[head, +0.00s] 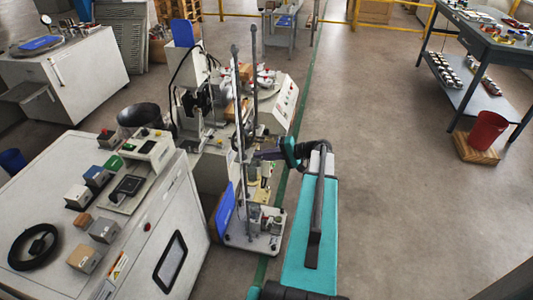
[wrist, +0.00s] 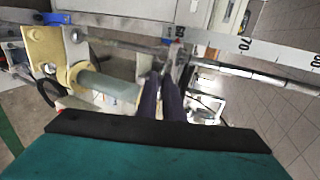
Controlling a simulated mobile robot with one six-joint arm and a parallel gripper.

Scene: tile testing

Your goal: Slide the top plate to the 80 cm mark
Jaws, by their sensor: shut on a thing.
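A tall test stand with two upright posts (head: 237,100) rises from a white base plate (head: 262,240) in the head view. My gripper (head: 262,154) is at the posts, about mid-height. In the wrist view my gripper's dark fingers (wrist: 165,80) are close together, shut on a small part beside the bright metal rod (wrist: 265,76). This part seems to belong to the top plate; the fingers hide most of it, and its edges are unclear. A pale scale strip (wrist: 280,52) with printed numbers runs beside the rod. I cannot tell which mark the plate is at.
A cream fitting with a grey-green cylinder (wrist: 108,87) lies close left of the fingers in the wrist view. A white cabinet with small blocks (head: 105,215) stands left of the stand. The floor at right is open up to a grey table (head: 487,45) and red bin (head: 486,130).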

